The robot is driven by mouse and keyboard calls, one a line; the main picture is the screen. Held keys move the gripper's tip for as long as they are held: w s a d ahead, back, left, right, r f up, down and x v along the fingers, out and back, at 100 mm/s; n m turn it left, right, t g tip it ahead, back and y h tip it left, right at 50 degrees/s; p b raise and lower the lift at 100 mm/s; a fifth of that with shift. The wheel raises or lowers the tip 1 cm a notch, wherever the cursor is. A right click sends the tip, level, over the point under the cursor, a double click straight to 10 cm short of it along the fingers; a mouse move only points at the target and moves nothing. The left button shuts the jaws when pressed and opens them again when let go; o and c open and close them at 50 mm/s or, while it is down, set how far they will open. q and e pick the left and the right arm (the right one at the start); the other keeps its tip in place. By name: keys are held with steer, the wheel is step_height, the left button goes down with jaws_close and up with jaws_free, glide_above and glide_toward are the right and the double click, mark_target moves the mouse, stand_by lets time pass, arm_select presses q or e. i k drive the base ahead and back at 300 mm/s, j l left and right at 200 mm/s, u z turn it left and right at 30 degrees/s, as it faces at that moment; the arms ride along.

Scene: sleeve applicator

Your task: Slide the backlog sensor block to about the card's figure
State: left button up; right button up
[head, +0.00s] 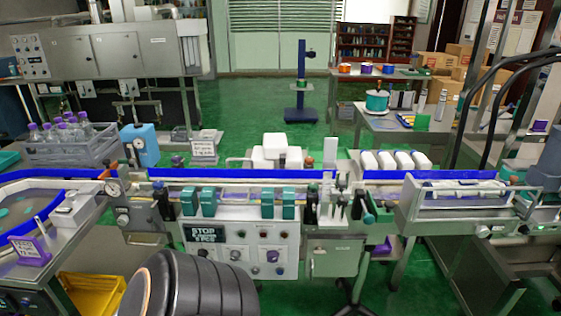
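Several teal blocks sit along the front of the conveyor rail: a left pair (208,202) and a right pair (267,204). I cannot tell which block, if any of these, is the backlog sensor block. The blue-edged conveyor (240,173) runs behind them. Neither of my grippers can be made out in the head view.
The white panel (257,250) has several knobs and buttons. A dark ribbed cylinder (200,288) fills the lower left foreground. A yellow bin (92,293) lies left of it. Green floor is free behind the line.

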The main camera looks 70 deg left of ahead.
mark_target(342, 184)
steer(key=u, duration=1.5)
